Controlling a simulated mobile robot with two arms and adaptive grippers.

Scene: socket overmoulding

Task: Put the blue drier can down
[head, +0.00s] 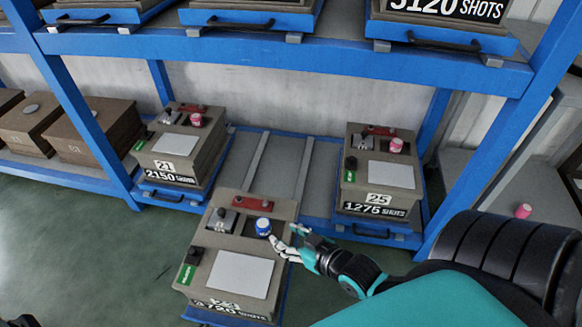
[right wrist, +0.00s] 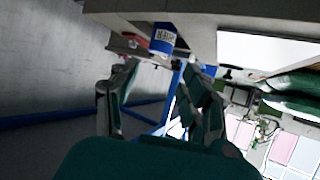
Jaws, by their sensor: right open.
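My right gripper (head: 285,243) is open just to the right of the can in the head view. In the right wrist view its two fingers (right wrist: 157,75) are spread apart with nothing between them, and the can is beyond their tips. My left gripper is not in view.
The box also carries a red part (head: 253,203) and a white sheet (head: 240,274). Similar boxes marked 21 (head: 176,165) and 25 (head: 378,208) stand behind on the blue rack (head: 300,50), each with a pink-red can. A bare rack bay lies between them.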

